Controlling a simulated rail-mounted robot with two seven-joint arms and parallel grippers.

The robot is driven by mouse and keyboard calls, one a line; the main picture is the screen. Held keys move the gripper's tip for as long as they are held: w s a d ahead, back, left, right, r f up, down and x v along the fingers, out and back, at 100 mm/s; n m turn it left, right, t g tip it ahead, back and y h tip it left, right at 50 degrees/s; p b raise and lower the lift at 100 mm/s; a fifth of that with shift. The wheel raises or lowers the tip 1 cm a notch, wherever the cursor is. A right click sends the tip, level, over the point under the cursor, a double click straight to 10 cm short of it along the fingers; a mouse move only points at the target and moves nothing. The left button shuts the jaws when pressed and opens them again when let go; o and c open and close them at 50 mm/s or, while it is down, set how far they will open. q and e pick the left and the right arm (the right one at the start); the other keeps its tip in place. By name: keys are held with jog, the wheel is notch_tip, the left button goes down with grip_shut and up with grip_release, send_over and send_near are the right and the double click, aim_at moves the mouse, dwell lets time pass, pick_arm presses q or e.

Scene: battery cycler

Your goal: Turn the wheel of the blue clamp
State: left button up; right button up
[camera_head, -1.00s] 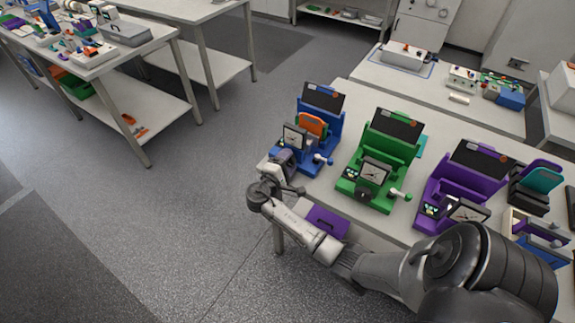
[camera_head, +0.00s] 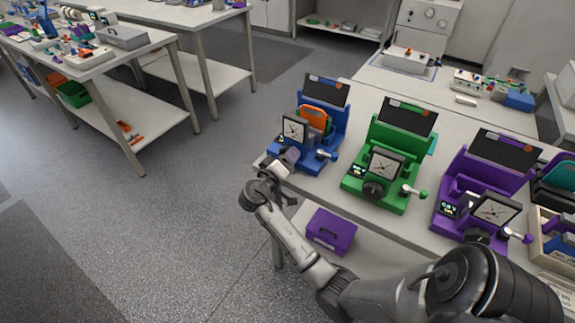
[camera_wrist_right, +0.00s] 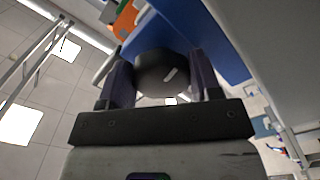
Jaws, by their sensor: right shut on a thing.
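The blue clamp (camera_head: 327,117) stands at the left end of the bench, with a square dial (camera_head: 295,129) on its front and an orange piece (camera_head: 315,119) held in it. My right gripper (camera_head: 287,160) is at the front of the blue clamp. In the right wrist view its two fingers (camera_wrist_right: 165,85) are on both sides of the dark round wheel (camera_wrist_right: 160,70), which has a light mark on its face. The gripper is shut on this wheel. In the head view the wheel is mostly hidden by the gripper. My left gripper is not in view.
A green clamp (camera_head: 395,140) and a purple clamp (camera_head: 480,175) stand to the right on the same bench (camera_head: 345,205). A purple box (camera_head: 331,230) is on the shelf below, beside my right forearm. The floor to the left is open.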

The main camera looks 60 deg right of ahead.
jog(key=shift+m+b, duration=0.8)
jog(key=shift+b, duration=0.15)
jog(key=o, duration=0.9)
jog(key=shift+o, duration=0.2)
